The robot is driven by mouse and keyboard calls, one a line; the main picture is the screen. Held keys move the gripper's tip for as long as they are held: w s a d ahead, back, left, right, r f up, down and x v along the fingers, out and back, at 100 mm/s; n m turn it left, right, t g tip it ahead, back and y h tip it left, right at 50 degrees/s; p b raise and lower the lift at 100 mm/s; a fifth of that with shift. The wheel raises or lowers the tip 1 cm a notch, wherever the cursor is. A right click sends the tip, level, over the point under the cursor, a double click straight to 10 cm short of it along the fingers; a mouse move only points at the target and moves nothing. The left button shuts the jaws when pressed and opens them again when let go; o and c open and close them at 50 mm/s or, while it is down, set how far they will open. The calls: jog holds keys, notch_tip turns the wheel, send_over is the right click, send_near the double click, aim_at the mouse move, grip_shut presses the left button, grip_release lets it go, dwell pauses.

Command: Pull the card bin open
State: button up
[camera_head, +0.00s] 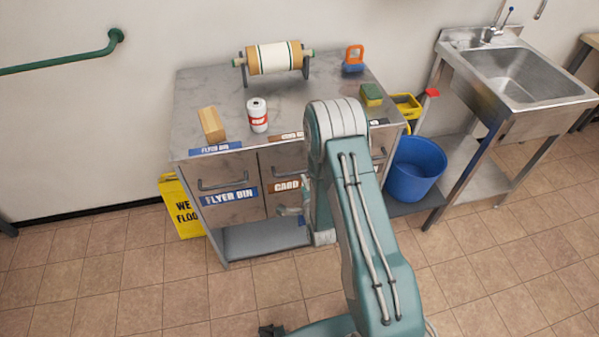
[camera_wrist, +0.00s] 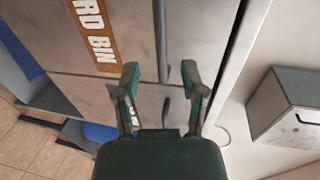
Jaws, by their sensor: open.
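The card bin (camera_head: 282,205) is the middle drawer front of the metal cabinet, with a brown label partly hidden by my arm in the head view. It looks shut. In the wrist view its front (camera_wrist: 110,62) shows a brown label ending in "RD BIN" and a long bar handle (camera_wrist: 161,35). My gripper (camera_wrist: 161,76) is open and empty, its fingertips on either side of the line of the handle, near the handle's lower end in that view. I cannot tell whether it touches. My arm hides the gripper in the head view.
The flyer bin (camera_head: 230,200) is left of the card bin. Another drawer front with its own handle (camera_wrist: 166,112) adjoins it in the wrist view. A yellow floor sign (camera_head: 180,208) stands left, a blue bucket (camera_head: 416,168) right. Tiled floor in front is clear.

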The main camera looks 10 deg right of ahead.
aim_at(300, 171)
jog(key=x, duration=0.6)
jog(key=shift+w+f, duration=0.1)
jog(key=shift+w, duration=0.2)
grip_shut()
